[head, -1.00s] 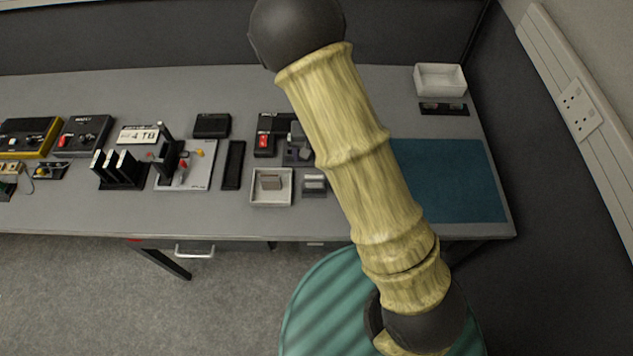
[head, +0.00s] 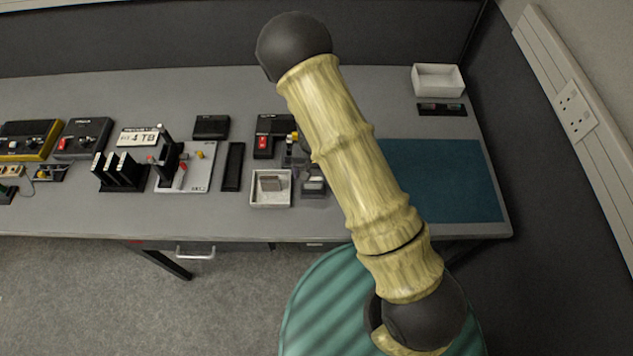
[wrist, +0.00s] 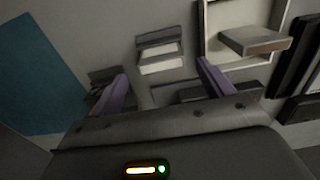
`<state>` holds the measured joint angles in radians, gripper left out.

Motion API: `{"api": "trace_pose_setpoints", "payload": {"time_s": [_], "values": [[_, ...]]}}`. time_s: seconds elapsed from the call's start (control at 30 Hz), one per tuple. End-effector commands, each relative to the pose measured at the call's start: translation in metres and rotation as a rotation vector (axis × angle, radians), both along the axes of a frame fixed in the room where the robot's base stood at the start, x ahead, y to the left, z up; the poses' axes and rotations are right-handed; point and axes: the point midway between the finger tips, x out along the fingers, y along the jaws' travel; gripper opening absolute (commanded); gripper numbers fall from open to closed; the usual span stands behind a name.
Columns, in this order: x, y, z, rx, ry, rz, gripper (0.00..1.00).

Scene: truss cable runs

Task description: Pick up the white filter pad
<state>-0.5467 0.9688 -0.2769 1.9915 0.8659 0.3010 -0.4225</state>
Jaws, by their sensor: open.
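A small pale, white-topped pad (wrist: 161,63) sits in or on a grey holder in the wrist view. I take it for the white filter pad. In the head view the same small grey-and-white item (head: 313,186) stands just right of the white tray, partly shaded. My gripper (wrist: 163,86) is open, its two purple fingers spread apart on either side below the pad in the wrist picture. Nothing is between the fingers. In the head view my arm hides much of the area around the gripper.
A white tray (head: 271,204) holding a grey-brown block (wrist: 255,41) stands close beside the pad. A black strip (head: 233,167) lies left of the tray. A blue mat (head: 450,180) lies clear at right. A white box (head: 437,80) stands behind it.

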Motion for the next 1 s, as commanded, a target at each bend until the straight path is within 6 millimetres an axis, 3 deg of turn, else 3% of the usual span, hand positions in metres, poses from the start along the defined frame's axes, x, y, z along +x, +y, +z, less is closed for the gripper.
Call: {"api": "trace_pose_setpoints", "payload": {"time_s": [0.3, 0.87, 1.0], "values": [[-0.004, 0.009, -0.036, -0.001, 0.002, 0.016, 0.80], [-0.001, -0.002, -0.039, -0.001, 0.001, -0.008, 0.80], [-0.001, -0.002, -0.039, -0.001, 0.001, -0.007, 0.54]]}}
